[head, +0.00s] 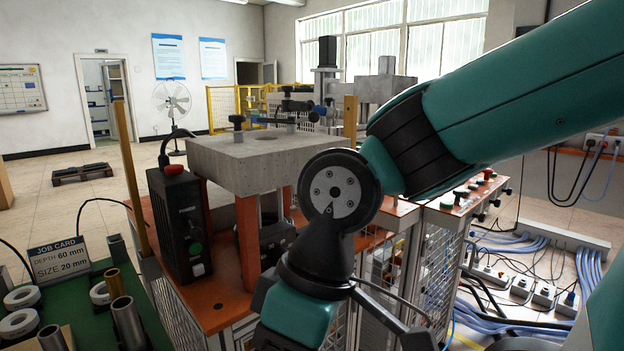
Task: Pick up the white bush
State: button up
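White ring-shaped pieces lie on the green table (78,318) at the lower left. I cannot tell which of these is the white bush. My gripper (395,325) is at the bottom middle, well to the right of the rings and apart from them. Its fingertips are cut off by the lower edge, so its opening does not show.
A job card (58,262) reading depth 60 mm, size 20 mm stands behind the rings. A grey tube (128,322) and brass tubes (115,283) stand near them. The orange bench (215,300) with a grey press block (250,160) and black heater box (180,225) lies between table and arm.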

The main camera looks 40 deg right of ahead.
aim_at(20, 326)
jog(key=z, duration=0.1)
jog(key=i, duration=0.55)
jog(key=u, duration=1.45)
